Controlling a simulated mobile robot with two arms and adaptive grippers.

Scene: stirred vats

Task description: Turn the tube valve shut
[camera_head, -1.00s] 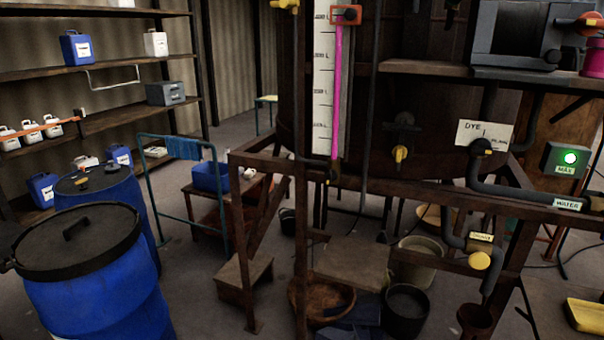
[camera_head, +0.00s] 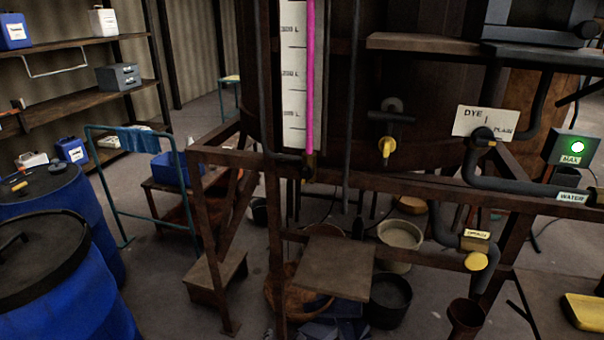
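A clear sight tube with pink liquid (camera_head: 310,80) runs up beside a white litre scale (camera_head: 293,75) on the front of the big brown vat (camera_head: 440,90). A small dark fitting (camera_head: 308,168) is at the tube's foot, by the frame rail; its handle position is too small to tell. To its right, a dark tap with a yellow handle (camera_head: 387,147) sticks out of the vat, its handle hanging down. Which of these is the tube valve is not labelled. Neither of my grippers is in view.
A rusty frame rail (camera_head: 400,185) crosses in front of the vat. A wooden step (camera_head: 331,268), buckets (camera_head: 391,300) and a dark pipe (camera_head: 438,225) lie below. Blue drums (camera_head: 60,275) stand at left, with a teal rail (camera_head: 110,185) behind. Some floor between is clear.

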